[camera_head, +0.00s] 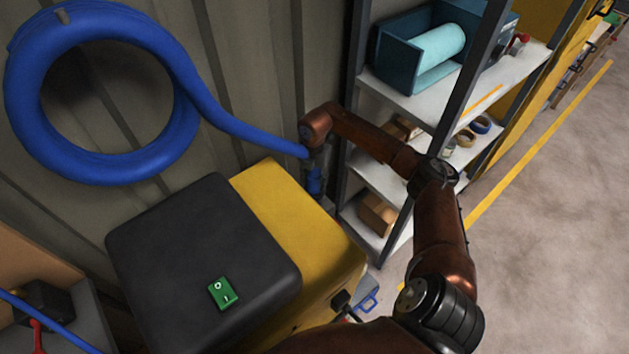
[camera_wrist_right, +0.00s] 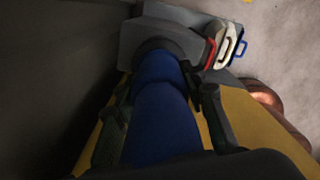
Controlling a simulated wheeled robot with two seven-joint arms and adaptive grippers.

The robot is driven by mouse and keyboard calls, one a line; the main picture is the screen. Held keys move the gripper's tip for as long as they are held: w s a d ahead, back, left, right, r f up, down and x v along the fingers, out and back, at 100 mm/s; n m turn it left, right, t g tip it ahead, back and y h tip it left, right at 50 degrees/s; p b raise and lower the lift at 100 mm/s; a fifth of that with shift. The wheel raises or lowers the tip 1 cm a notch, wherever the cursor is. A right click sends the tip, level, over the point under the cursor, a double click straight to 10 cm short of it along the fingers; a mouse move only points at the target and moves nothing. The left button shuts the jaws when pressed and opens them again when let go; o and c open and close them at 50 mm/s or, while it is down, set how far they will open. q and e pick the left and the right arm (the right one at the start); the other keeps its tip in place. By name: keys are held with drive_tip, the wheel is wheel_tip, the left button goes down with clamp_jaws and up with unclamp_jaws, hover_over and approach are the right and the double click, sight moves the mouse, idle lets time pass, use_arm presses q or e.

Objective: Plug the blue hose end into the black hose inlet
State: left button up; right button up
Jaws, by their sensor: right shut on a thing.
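The blue hose (camera_head: 225,118) runs from a coil on the wall down to my right gripper (camera_head: 316,166). In the wrist view the fingers of my right gripper (camera_wrist_right: 160,118) stand on both sides of the blue hose end (camera_wrist_right: 160,95) and are shut on it. The far tip of the hose end meets the dark round rim of the black hose inlet (camera_wrist_right: 158,46), on a grey block. The hose end lines up with the rim; how deep it sits I cannot tell. In the head view the inlet is hard to make out. My left gripper is not in view.
A metal shelf (camera_head: 400,185) is close on the right. Red, white and blue handles (camera_wrist_right: 228,45) are beside the inlet block. Floor at far right is clear.

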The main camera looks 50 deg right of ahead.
sight(314, 174)
drive_tip(key=shift+f, duration=0.65)
drive_tip(key=o, duration=1.1)
drive_tip(key=shift+o, duration=0.2)
wheel_tip(314, 174, up, 12)
drive_tip(key=shift+r, duration=0.1)
idle(0.3)
